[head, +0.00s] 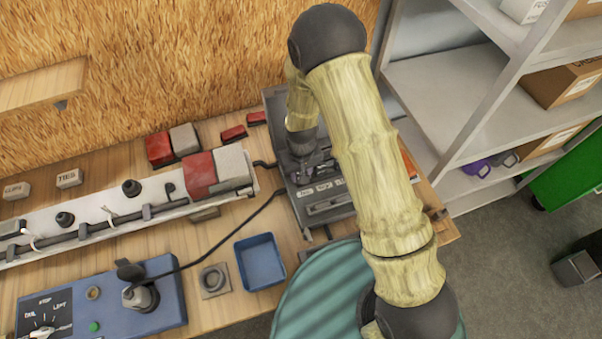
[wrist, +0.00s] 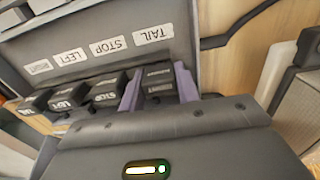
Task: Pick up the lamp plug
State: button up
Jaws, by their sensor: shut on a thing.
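My gripper (wrist: 158,90) shows in the wrist view with its two purple-grey fingers on either side of a black plug (wrist: 157,76). It is shut on this plug, which stands below the TAIL label; the small label on the plug is too blurred to read. Several other black plugs (wrist: 68,97) stand in a row to its left, two of them marked LEFT and STOP. In the head view my gripper (head: 310,166) is over the dark grey tray (head: 330,208), and my arm and wrist hide the plug.
A long white light bar (head: 90,222) with red and white lamp ends lies left of the tray. A blue control box (head: 172,300) stands in front, its black cable running toward the tray. A blue bin (head: 260,262) sits near the bench edge. Grey shelves (head: 440,90) stand right.

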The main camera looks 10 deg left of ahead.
notch_tip(320, 180, up, 10)
jog(key=b, duration=0.2)
jog(key=shift+f+b, duration=0.1)
jog(key=shift+b, duration=0.25)
dwell(0.4)
jog(key=s+d+f+b, duration=0.2)
jog(key=s+d+b, duration=0.1)
jog(key=s, duration=0.6)
jog(key=shift+d, duration=0.7)
jog(key=shift+f, duration=0.1)
jog(key=shift+f+b, duration=1.3)
jog(key=shift+f, duration=0.5)
jog(key=shift+f, duration=0.1)
